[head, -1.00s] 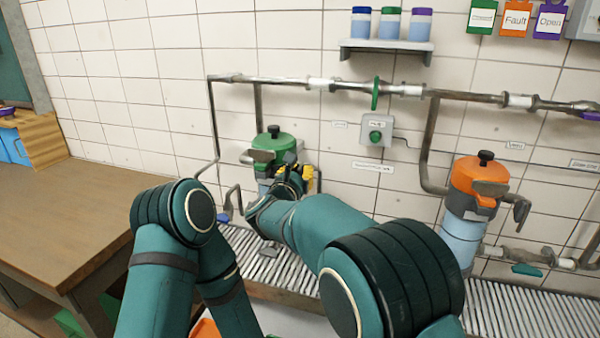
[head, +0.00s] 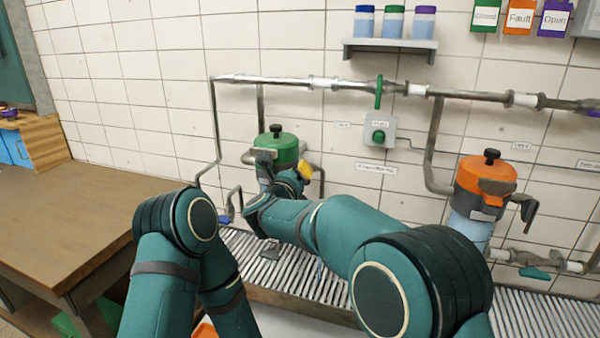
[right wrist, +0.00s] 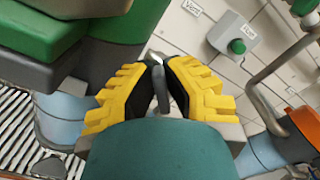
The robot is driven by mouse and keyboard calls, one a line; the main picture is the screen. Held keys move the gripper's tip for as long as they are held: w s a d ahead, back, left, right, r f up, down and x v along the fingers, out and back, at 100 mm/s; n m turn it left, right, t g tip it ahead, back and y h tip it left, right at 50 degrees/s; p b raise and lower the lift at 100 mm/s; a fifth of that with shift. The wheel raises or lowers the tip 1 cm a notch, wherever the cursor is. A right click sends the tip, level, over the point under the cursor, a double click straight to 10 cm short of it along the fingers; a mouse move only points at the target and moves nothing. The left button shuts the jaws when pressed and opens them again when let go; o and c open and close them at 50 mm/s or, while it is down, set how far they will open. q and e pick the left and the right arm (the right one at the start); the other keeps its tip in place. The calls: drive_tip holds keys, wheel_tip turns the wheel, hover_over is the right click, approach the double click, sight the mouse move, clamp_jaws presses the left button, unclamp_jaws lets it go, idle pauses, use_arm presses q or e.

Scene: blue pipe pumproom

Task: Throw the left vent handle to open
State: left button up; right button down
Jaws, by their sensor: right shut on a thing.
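The left canister has a green lid (head: 277,147) and a light blue body. It also shows in the right wrist view, with its green lid (right wrist: 40,35) at the upper left. My right gripper (head: 303,172) is at the right side of this canister, partly hidden by my own arm in the head view. In the right wrist view its yellow-padded fingers (right wrist: 161,92) are closed around a thin grey handle (right wrist: 160,88), which I take for the left vent handle. Most of the handle is hidden behind the fingers and wrist. My left gripper does not show; only its arm does.
A second canister with an orange lid (head: 486,176) stands to the right. A box with a green button (head: 379,136) hangs between the canisters. A slatted grating (head: 325,280) lies below; a wooden bench (head: 70,220) stands left.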

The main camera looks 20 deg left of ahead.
drive_tip(key=n+p, duration=0.1)
drive_tip(key=n, duration=0.4)
drive_tip(key=shift+a+f+n+p, duration=0.1)
drive_tip(key=shift+a+n+p, duration=0.05)
drive_tip(key=shift+n+p, duration=0.2)
drive_tip(key=shift+w+f+n+p, duration=0.15)
drive_tip(key=shift+n+p, duration=0.3)
drive_tip(key=shift+n, duration=0.65)
drive_tip(key=shift+s+f+n+p, duration=0.1)
drive_tip(key=shift+n+p, duration=0.35)
drive_tip(key=shift+n, duration=0.6)
drive_tip(key=c, duration=1)
unclamp_jaws()
drive_tip(key=shift+f, duration=0.15)
drive_tip(key=shift+c, duration=0.2)
